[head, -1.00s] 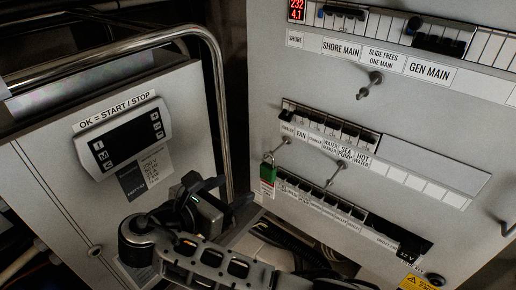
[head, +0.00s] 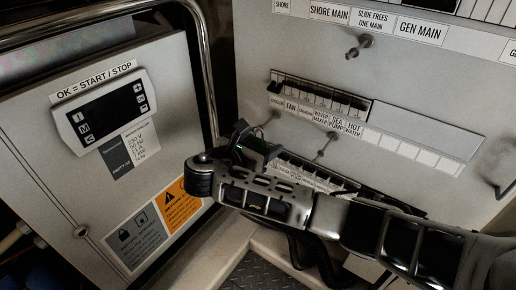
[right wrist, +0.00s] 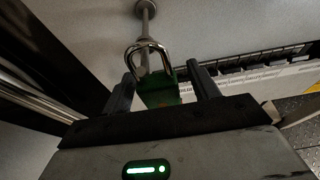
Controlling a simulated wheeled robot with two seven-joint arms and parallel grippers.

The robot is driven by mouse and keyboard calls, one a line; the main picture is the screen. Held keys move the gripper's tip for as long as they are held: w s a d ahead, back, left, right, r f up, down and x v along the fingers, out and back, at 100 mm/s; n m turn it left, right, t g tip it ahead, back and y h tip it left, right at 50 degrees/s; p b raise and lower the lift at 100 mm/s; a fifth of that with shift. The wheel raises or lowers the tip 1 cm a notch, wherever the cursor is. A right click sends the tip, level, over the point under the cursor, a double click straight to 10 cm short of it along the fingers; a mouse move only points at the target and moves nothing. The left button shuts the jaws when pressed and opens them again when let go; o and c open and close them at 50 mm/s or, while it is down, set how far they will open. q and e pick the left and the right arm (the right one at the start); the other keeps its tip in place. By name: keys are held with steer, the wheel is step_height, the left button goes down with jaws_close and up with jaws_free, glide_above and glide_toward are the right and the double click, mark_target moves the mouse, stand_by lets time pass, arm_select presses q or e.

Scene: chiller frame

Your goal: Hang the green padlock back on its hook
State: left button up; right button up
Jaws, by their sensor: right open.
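The green padlock (right wrist: 158,90) shows in the right wrist view with its metal shackle upward. The shackle meets the metal hook (right wrist: 146,22) that sticks out of the panel; the padlock appears to hang on it. My right gripper (right wrist: 165,84) is open, with one finger on each side of the padlock's green body. I cannot tell whether the fingers touch it. In the head view my right gripper (head: 252,142) is in front of the panel and hides the padlock. The hook (head: 268,120) shows just above it. My left gripper is not in view.
The panel has two more hooks, an upper one (head: 359,46) and a lower one (head: 326,147), near breaker rows (head: 320,97). A control box (head: 105,115) and a metal rail (head: 206,70) stand at left. A handle (head: 502,186) is at right.

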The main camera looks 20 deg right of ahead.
steer(key=shift+w+d+f, duration=0.1)
steer(key=shift+w+d, duration=0.1)
steer(key=shift+d, duration=0.1)
steer(key=c, duration=1.2)
steer(key=shift+c, duration=0.4)
